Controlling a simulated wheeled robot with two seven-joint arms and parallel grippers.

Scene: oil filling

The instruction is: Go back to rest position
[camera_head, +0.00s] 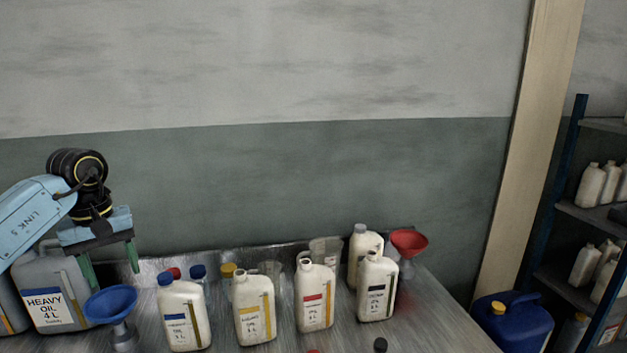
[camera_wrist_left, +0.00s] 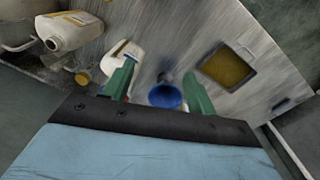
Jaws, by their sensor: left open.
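My left gripper (camera_head: 110,268) is open and empty, its two green fingers pointing down at the left end of the metal table (camera_head: 440,325). It hangs above and behind a blue funnel (camera_head: 111,303) that stands on a small metal holder. In the left wrist view the blue funnel (camera_wrist_left: 165,95) shows between the spread fingers (camera_wrist_left: 160,82), with no contact that I can make out. A grey jug labelled heavy oil (camera_head: 45,295) stands to the left of the funnel, partly behind my arm. My right gripper is not in view.
Several white oil bottles stand along the table, including a blue-capped one (camera_head: 184,312) and a yellow-labelled one (camera_head: 253,308). A red funnel (camera_head: 409,242) stands at the back right. A blue canister (camera_head: 512,322) and shelves (camera_head: 590,215) lie to the right. The wall is behind.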

